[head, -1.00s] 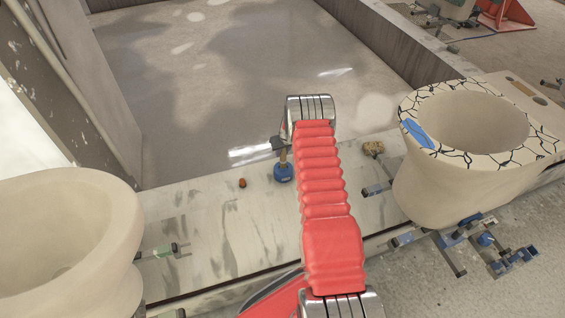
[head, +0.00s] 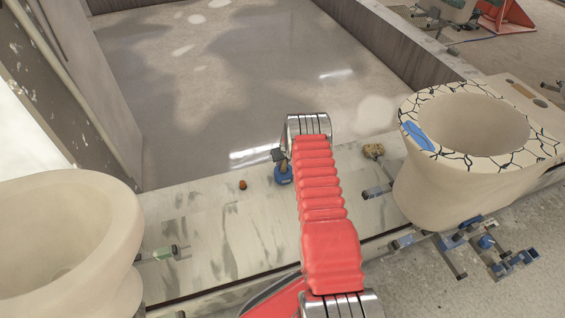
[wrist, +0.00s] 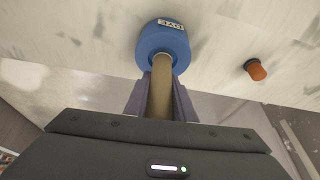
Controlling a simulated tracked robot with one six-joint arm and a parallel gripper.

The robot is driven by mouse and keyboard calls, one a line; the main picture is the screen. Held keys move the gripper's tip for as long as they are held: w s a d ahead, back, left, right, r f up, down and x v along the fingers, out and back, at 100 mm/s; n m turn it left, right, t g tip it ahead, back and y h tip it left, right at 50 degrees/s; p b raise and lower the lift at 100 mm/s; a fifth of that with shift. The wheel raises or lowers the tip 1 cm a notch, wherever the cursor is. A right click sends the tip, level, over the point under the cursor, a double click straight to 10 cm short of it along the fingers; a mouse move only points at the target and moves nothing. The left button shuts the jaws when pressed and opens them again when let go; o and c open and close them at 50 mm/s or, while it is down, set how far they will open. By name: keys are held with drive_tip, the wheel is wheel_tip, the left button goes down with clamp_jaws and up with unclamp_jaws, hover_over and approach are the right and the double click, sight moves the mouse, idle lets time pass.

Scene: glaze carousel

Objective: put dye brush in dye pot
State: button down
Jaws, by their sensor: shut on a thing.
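The dye pot (head: 284,178) is small and blue and stands on the stained bench. In the wrist view, the pot (wrist: 163,38) shows a white label upside down. The dye brush (wrist: 159,92) shows as a tan handle, shut between the dark fingers of my gripper (wrist: 161,86). In the head view, my gripper (head: 279,155) is just above the pot, partly beside my red arm. The brush's lower end meets the pale ring at the pot's mouth. Its bristles are hidden, and I cannot tell how deep they sit.
A tan sponge-like lump (head: 373,151) and clamps are to the right. Large pale basins stand at left (head: 60,240) and right (head: 470,165), the right one with a cracked pattern. A shiny sunken floor (head: 240,90) lies beyond.

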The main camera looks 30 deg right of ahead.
drive_tip(key=c, duration=1.5)
unclamp_jaws()
drive_tip(key=shift+v, duration=6.05)
drive_tip(key=shift+w, duration=0.1)
